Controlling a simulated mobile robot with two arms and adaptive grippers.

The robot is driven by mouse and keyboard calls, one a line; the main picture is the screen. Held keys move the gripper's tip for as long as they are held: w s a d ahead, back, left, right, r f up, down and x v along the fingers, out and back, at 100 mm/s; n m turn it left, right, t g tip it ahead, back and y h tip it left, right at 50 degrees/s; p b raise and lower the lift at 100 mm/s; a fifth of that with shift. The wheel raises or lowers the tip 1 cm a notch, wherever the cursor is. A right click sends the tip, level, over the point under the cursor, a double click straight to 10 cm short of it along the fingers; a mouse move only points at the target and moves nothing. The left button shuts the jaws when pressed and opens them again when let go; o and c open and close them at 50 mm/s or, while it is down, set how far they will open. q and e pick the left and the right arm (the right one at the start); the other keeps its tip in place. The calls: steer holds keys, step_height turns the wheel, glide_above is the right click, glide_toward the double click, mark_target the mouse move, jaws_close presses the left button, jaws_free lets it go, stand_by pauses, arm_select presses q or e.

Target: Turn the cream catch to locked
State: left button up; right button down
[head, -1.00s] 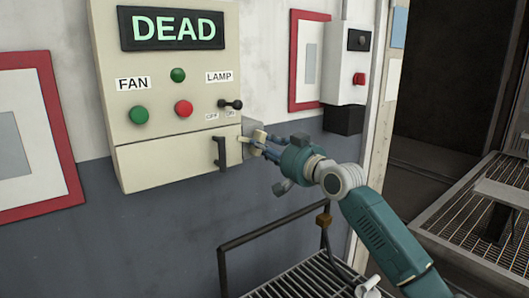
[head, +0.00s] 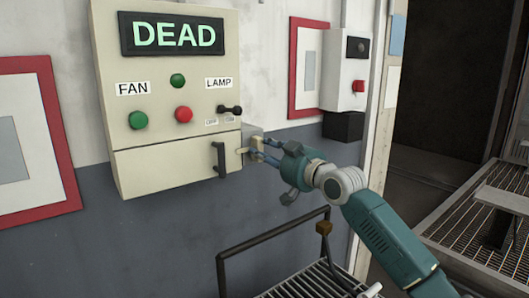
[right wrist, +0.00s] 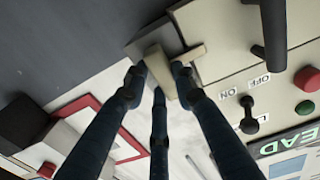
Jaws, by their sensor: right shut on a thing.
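The cream catch (head: 255,145) sits on a grey plate at the right edge of the cream control box, beside its lower door (head: 165,165). Its thin arm points left, towards the door's edge, in the head view. My right gripper (head: 265,149) reaches in from the right and is shut on the catch. In the right wrist view, the catch (right wrist: 160,65) is between the blue fingertips of the gripper (right wrist: 160,82), which partly hide it. The door looks closed, with a dark handle (head: 220,159) left of the catch. My left gripper is not in view.
The box carries a display (head: 172,33) reading DEAD, green and red buttons, and a black lamp switch (head: 230,110) above the catch. A grey switch box (head: 347,65) hangs to the right.

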steer(key=shift+f, duration=0.15)
steer(key=c, duration=1.4)
jaws_free()
steer(key=v, duration=1.2)
